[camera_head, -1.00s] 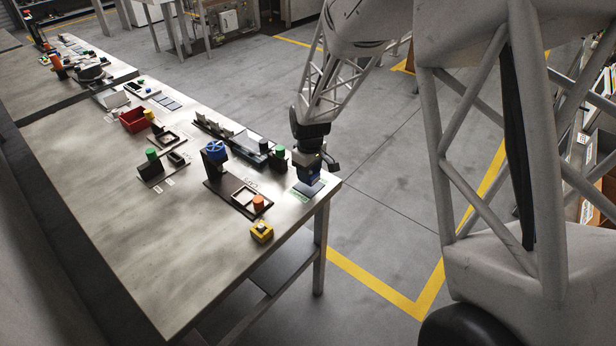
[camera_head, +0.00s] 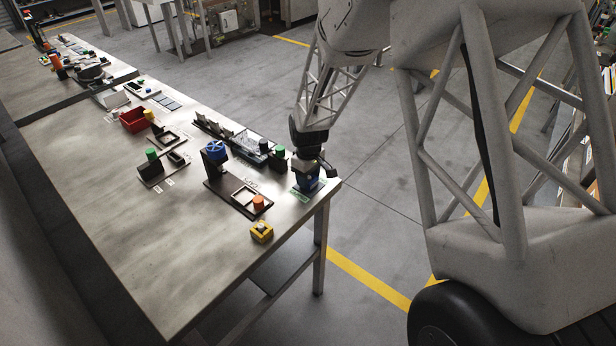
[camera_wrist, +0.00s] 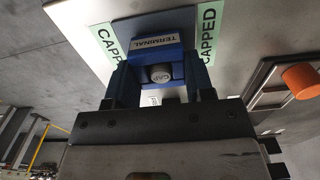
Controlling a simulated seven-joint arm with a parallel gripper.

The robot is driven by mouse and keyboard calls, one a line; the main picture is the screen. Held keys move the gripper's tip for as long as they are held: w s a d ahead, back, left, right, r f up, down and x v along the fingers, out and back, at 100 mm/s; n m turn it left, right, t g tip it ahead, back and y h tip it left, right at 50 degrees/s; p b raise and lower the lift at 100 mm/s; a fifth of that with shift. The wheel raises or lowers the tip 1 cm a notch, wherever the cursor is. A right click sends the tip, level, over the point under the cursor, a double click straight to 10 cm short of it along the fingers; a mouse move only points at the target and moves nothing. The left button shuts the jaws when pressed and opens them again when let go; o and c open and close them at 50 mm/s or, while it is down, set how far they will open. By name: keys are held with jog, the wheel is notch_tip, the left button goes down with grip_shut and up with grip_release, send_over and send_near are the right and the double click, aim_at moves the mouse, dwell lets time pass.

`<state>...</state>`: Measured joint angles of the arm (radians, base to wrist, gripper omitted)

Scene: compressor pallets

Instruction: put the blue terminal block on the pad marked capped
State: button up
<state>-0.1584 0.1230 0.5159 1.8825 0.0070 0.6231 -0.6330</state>
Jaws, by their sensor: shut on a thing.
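An orange cylinder (camera_head: 259,201) stands on a dark fixture (camera_head: 218,189) left of the gripper. A blue round part (camera_head: 215,149) and a green-topped part (camera_head: 279,152) are close by. A yellow box (camera_head: 261,232) sits near the front edge. The table's left front is clear.

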jog(key=shift+f, duration=0.2)
jog(key=o, duration=1)
jog(key=shift+r, duration=0.1)
notch_tip(320, 180, up, 12)
dwell(0.4)
dwell(0.6)
